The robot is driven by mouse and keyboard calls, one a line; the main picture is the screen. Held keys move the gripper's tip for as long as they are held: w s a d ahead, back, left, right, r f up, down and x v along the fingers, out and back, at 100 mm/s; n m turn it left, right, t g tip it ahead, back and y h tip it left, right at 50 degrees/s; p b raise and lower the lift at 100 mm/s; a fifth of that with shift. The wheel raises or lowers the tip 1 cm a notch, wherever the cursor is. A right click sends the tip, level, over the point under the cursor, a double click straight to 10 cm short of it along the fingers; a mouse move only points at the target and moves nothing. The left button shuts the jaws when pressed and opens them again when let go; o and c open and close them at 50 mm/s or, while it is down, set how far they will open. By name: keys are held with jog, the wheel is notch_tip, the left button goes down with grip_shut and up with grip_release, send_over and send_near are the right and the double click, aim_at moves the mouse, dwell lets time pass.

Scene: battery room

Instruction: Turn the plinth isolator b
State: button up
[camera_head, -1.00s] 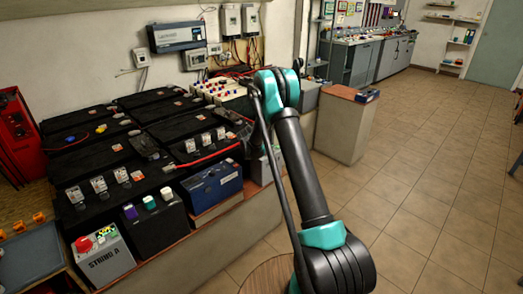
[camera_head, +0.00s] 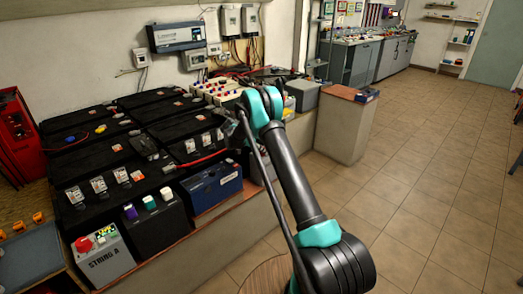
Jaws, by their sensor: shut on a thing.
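My arm rises from the lower right, and its teal and black elbow covers the spot behind it. I cannot see the fingers of my gripper. A dark shape shows just left of the elbow, but I cannot tell what it is. A grey box (camera_head: 257,171) at the right end of the battery row is partly covered by my arm. It may be isolator B, but no label or knob on it is readable. At the front left, a similar grey box marked STRING A (camera_head: 103,256) carries a red knob (camera_head: 83,244).
Black batteries (camera_head: 92,147) fill the plinth, with a blue-fronted battery (camera_head: 213,187) near my arm. A low block (camera_head: 343,125) stands behind the arm. A workbench (camera_head: 30,256) is at the lower left. The tiled floor (camera_head: 430,190) on the right is clear.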

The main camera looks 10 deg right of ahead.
dwell(0.4)
jog(key=o, duration=1.2)
jog(key=shift+c, duration=0.2)
jog(key=shift+a, duration=0.1)
jog(key=v, duration=1.2)
jog(key=shift+w, duration=0.1)
